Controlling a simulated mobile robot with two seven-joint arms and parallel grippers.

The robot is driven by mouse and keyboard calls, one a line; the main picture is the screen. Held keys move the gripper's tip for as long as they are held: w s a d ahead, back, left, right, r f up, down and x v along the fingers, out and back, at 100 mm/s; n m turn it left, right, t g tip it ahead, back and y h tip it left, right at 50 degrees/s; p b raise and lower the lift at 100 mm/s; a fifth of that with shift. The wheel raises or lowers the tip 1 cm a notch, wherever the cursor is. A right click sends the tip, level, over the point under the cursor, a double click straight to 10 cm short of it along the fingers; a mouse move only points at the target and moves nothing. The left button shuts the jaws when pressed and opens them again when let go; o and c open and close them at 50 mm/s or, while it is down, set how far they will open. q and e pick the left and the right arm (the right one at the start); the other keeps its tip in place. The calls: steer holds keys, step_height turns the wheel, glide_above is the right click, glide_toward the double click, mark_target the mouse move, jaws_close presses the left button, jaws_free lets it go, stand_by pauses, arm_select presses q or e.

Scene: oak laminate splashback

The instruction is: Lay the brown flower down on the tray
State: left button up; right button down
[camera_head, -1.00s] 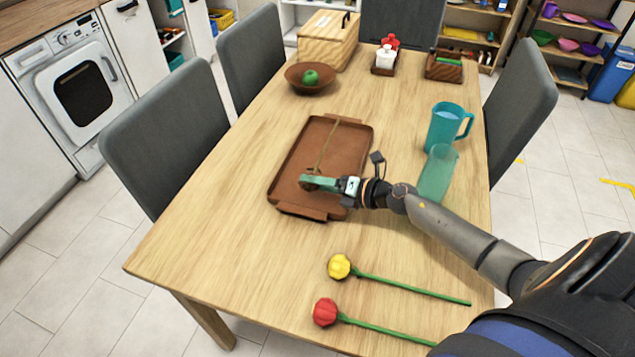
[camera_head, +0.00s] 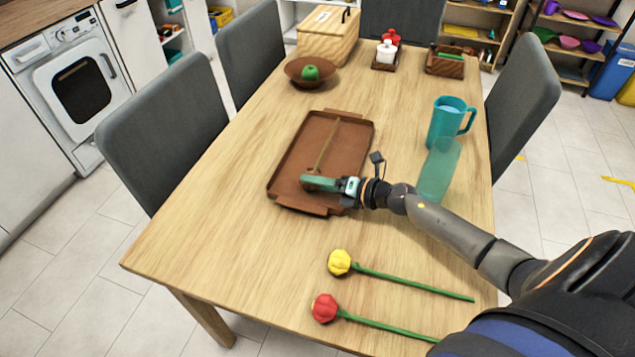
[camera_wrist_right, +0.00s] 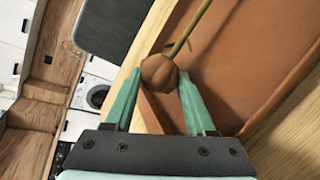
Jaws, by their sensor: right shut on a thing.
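The brown tray (camera_head: 350,155) lies on the wooden table. My right gripper (camera_head: 304,182) is over the tray's near left part, with its fingers pointing left. It is shut on the head of the brown flower (camera_head: 325,146). In the right wrist view the round brown flower head (camera_wrist_right: 158,72) sits between the tips of the two green fingers (camera_wrist_right: 158,85). The flower's thin olive stem stretches over the tray toward its far edge. I cannot tell whether the flower touches the tray floor. My left gripper is out of view.
A yellow flower (camera_head: 340,262) and a red flower (camera_head: 325,308) lie on the near table. A bowl (camera_head: 296,76) with a green apple is behind.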

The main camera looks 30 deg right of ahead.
steer(key=shift+f, duration=0.25)
steer(key=shift+c, duration=0.7)
jaws_free()
steer(key=shift+s, duration=0.1)
steer(key=shift+f, duration=0.15)
steer(key=shift+s+f, duration=0.1)
steer(key=shift+f, duration=0.05)
step_height(320, 180, up, 4)
steer(key=p, duration=0.3)
steer(key=shift+f, duration=0.25)
step_height(320, 180, up, 6)
steer(key=p, duration=0.5)
steer(key=shift+w+p, duration=0.2)
steer(key=shift+p, duration=0.1)
